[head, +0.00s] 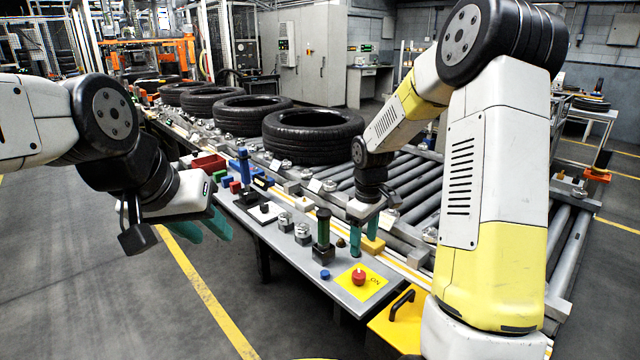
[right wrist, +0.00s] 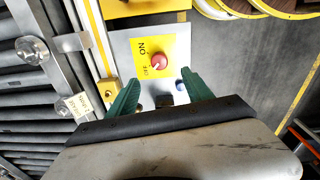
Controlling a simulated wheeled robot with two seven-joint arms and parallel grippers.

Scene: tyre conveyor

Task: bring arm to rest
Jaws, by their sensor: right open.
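My right gripper (head: 364,236) hangs pointing down over the narrow control table, with its green fingers apart and nothing between them. In the right wrist view my right gripper (right wrist: 160,88) shows spread fingers, with the red knob (right wrist: 160,62) on its yellow ON/OFF plate (right wrist: 180,48) beyond the tips. In the head view the red knob (head: 359,277) is just below the right gripper. My left gripper (head: 215,238) is off the table's left side over the floor, empty.
Several black tyres (head: 313,134) lie on the roller conveyor (head: 412,180) behind the table. The grey table (head: 335,289) carries small posts, including a green-topped post (head: 322,236), and a blue cap (head: 325,274). A yellow box with a black handle (head: 398,325) stands at its front. Open floor lies left.

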